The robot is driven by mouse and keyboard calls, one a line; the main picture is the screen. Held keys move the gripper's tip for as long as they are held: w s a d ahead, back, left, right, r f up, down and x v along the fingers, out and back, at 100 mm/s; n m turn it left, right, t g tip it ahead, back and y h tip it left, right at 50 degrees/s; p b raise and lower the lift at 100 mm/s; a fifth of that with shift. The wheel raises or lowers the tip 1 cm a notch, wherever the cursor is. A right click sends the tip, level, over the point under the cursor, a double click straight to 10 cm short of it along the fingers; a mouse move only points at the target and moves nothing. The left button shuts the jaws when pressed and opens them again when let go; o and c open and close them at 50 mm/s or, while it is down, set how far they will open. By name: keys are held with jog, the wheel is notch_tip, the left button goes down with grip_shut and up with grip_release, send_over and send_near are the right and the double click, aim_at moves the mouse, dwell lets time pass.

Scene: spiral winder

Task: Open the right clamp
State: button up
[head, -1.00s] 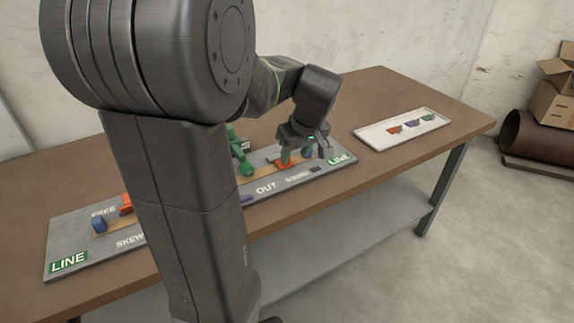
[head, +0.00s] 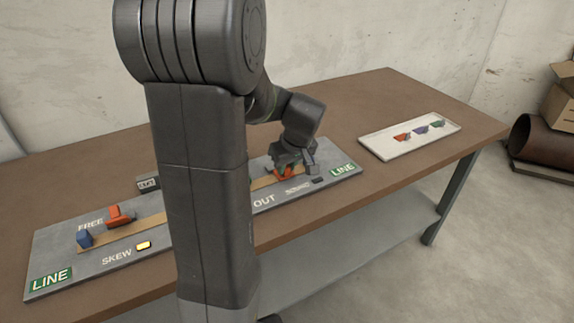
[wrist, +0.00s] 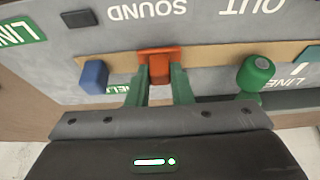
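The right clamp, an orange block (head: 286,174), sits on the tan strip of the grey board (head: 210,215) near its right LINE label. It also shows in the wrist view as an orange piece with a wide crossbar (wrist: 159,52). My gripper (head: 283,163) is down at this clamp. In the wrist view its two green fingers (wrist: 159,76) stand on either side of the clamp's narrow part. Whether they press on it I cannot tell. A second orange clamp (head: 119,216) is at the board's left end, away from my gripper.
A blue block (wrist: 95,74) and a green knob (wrist: 256,74) flank the clamp in the wrist view. A yellow lamp (head: 143,245) is lit near SKEW. A white tray (head: 375,146) with small coloured pieces lies at right. My arm hides the board's middle.

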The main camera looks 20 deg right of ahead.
grip_shut()
jog(key=shift+r, duration=0.1)
jog(key=p, duration=0.1)
jog(key=r+g+p, duration=0.1)
jog(key=p, duration=0.1)
jog(key=shift+w, duration=0.25)
jog(key=g+p, duration=0.1)
jog(key=p, duration=0.2)
jog(key=shift+w+a+r+g, duration=0.1)
jog(key=shift+w+r+g, duration=0.15)
jog(key=shift+w+g, duration=0.15)
jog(key=g+p, duration=0.1)
jog(key=p, duration=0.1)
jog(key=w+g+p, duration=0.1)
jog(key=p, duration=0.1)
jog(key=shift+r+g, duration=0.25)
jog(key=shift+g, duration=0.05)
jog(key=w+g+p, duration=0.1)
jog(key=p, duration=0.1)
jog(key=w+g+p, duration=0.1)
jog(key=g+p, duration=0.1)
jog(key=shift+g+h+p, duration=0.3)
jog(key=shift+h, duration=0.1)
jog(key=shift+w+a+f+g+p, duration=0.1)
jog(key=shift+w+f+g+p, duration=0.1)
jog(key=shift+w+g+p, duration=0.4)
jog(key=shift+w+f+g+p, duration=0.15)
jog(key=shift+g+p, duration=0.45)
jog(key=shift+g, duration=0.5)
